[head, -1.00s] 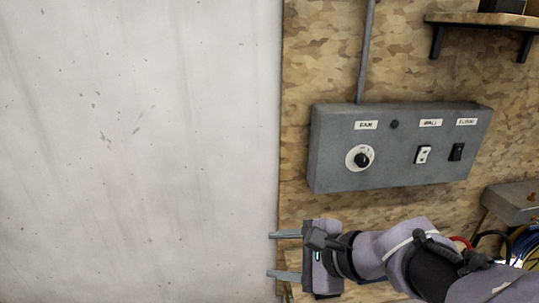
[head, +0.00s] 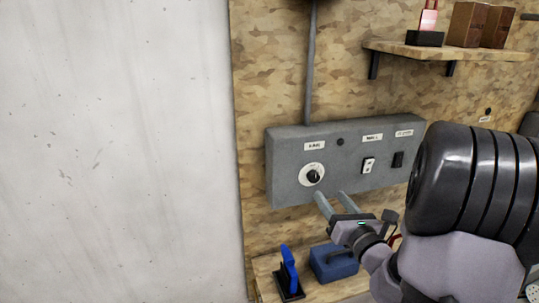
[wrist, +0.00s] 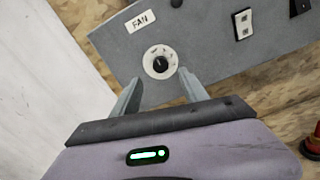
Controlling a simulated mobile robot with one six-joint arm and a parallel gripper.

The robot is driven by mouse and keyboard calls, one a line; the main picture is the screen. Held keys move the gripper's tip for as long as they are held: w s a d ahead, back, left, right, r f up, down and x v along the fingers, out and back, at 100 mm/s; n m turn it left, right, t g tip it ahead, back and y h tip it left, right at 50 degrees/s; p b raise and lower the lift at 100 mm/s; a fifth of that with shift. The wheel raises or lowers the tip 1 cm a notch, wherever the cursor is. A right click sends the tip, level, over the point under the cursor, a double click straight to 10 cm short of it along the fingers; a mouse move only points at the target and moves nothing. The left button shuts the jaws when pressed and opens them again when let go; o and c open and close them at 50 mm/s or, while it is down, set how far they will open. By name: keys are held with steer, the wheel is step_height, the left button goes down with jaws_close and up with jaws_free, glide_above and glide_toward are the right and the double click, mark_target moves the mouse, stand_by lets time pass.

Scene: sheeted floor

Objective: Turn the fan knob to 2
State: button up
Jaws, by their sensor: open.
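The fan knob (head: 313,176) is a black knob on a round white dial, on the left of a grey control box (head: 287,190) under a label reading FAN. In the wrist view the knob (wrist: 160,64) lies ahead of and between my fingertips, with its pointer mark roughly upward; the dial numbers are too small to read. My gripper (head: 330,196) is open and empty, with its two fingers just below and right of the dial in the head view. In the wrist view my gripper (wrist: 160,84) appears apart from the knob, though the exact gap is unclear.
The box also has a WALL switch (head: 368,165) and a black rocker switch (head: 398,159). A shelf (head: 430,50) holds boxes above. Below are a blue clamp-like tool (head: 289,268) and a blue case (head: 333,262). Plain pale wall (head: 110,150) is at left.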

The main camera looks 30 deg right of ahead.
mark_target(315, 179)
steer(key=x, duration=0.9)
steer(key=shift+w+f+p, duration=0.1)
steer(key=shift+w+p, duration=0.15)
steer(key=shift+p, duration=0.1)
jaws_close()
